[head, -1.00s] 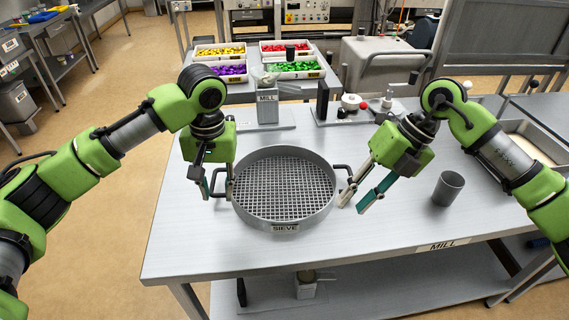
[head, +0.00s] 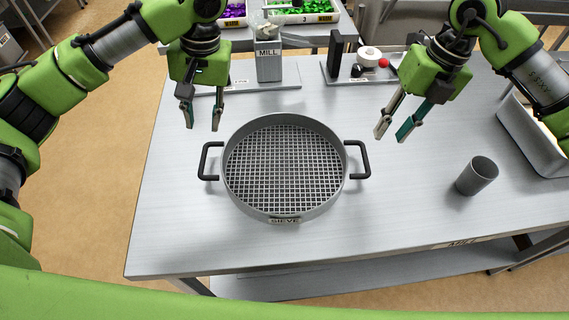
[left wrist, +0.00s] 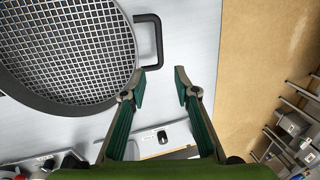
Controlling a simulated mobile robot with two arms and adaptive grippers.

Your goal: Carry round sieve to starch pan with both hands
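The round grey sieve (head: 284,219) with a mesh floor lies flat on the metal table. Its black left handle (head: 204,161) and right handle (head: 366,160) stick out from the rim, both free. My left gripper (head: 201,128) is open and empty, above and beyond the left handle in the head view. In the left wrist view its spread fingers (left wrist: 160,82) hold nothing, with the sieve (left wrist: 128,55) and a handle (left wrist: 158,42) to the upper left. My right gripper (head: 391,138) is open and empty, up and right of the right handle. No label marks a starch pan.
A pale metal pan (head: 507,108) stands at the right edge, partly behind my right arm. A grey cup (head: 477,176) stands right of the sieve. The mill (head: 268,62) and a device with a red knob (head: 384,63) stand behind. The table front is clear.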

